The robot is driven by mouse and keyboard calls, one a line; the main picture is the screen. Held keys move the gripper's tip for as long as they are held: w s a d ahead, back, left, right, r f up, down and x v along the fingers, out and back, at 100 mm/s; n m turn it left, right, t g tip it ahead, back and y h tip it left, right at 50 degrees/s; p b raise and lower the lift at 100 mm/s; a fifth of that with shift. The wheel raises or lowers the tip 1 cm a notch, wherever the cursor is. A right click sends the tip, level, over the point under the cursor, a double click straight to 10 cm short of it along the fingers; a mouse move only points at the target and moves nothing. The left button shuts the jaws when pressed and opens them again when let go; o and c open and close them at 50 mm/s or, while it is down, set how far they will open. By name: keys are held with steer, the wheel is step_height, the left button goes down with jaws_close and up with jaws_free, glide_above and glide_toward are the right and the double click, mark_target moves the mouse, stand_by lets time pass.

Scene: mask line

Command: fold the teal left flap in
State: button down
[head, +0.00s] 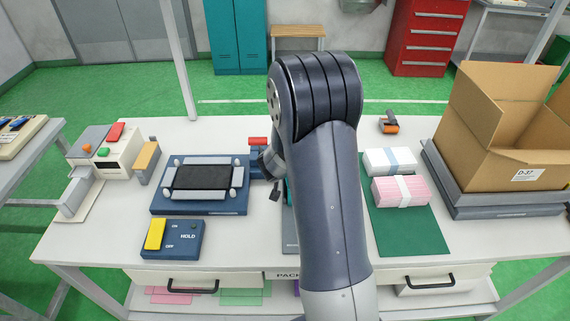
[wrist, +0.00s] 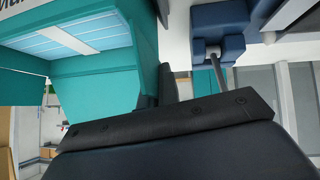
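A teal carton shows close up at the upper left of the wrist view, its panel (wrist: 100,95) below a light-blue pleated face (wrist: 75,40) with a white band. Which teal panel is the left flap I cannot tell. In the head view only a thin teal strip (head: 286,189) shows beside my arm; the arm hides the rest of the carton. My gripper (wrist: 157,88) has its dark fingers close together, seemingly shut, just right of the teal panel; whether they touch it is unclear. Its dark tip also shows in the head view (head: 277,191).
A navy post with a rod (wrist: 222,35) stands right of my gripper.

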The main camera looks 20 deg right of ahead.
steer(key=shift+d+b, duration=0.1)
steer(key=shift+b, duration=0.2)
steer(key=y+b, duration=0.1)
steer(key=m+b, duration=0.1)
steer(key=b, duration=0.1)
steer(key=shift+s+d+f+t+y, duration=0.1)
steer(key=shift+d+f+t+y, duration=0.1)
steer(key=shift+d+t+y, duration=0.15)
steer(key=y+b, duration=0.1)
steer(key=b, duration=0.4)
steer(key=d+m+t+y+b, duration=0.1)
steer(key=b, duration=0.5)
steer(key=f+m+t+y+b, duration=0.1)
steer(key=y+b, duration=0.1)
steer(key=b, duration=0.3)
steer(key=shift+s+d, duration=0.2)
steer(key=shift+s, duration=0.15)
steer(key=m+t+y+b, duration=0.1)
steer(key=b, duration=0.4)
steer(key=shift+s+d+r, duration=0.1)
steer(key=shift+d, duration=0.1)
steer(key=shift+r+m+y+b, duration=0.1)
steer(key=shift+m+y+b, duration=0.2)
steer(key=shift+b, duration=0.3)
steer(key=c, duration=1.6)
jaws_free()
steer(key=shift+r, duration=0.1)
steer(key=shift+c, duration=0.2)
steer(key=shift+s, duration=0.15)
